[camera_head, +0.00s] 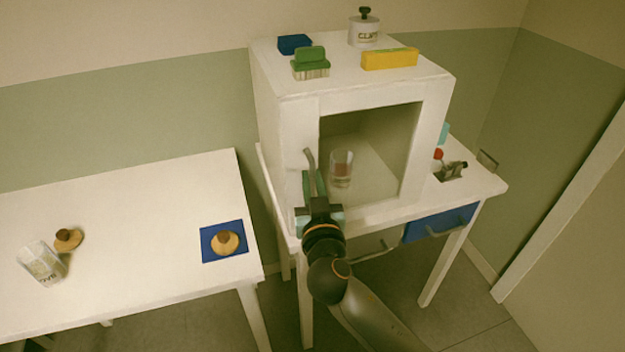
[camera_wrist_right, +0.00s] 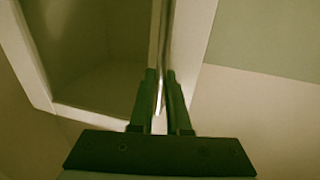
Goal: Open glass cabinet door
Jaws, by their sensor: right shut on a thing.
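The white cabinet (camera_head: 290,125) stands on a white table, and its framed glass door (camera_head: 432,135) looks flush with the front. A curved metal handle (camera_head: 309,158) is on the left side of the door; it also shows as an upright bar in the right wrist view (camera_wrist_right: 166,45). My right gripper (camera_head: 312,182) is at the handle, with its fingers shut around the bar in the wrist view (camera_wrist_right: 160,82). A clear glass vessel (camera_head: 341,168) shows behind the pane. My left gripper is in neither view.
A blue box (camera_head: 294,44), green brush (camera_head: 310,63), yellow block (camera_head: 389,59) and lidded jar (camera_head: 364,30) sit on top of the cabinet. A metal item (camera_head: 451,171) lies right of it. The left table (camera_head: 130,220) holds a glass jar (camera_head: 41,263) and stoppers.

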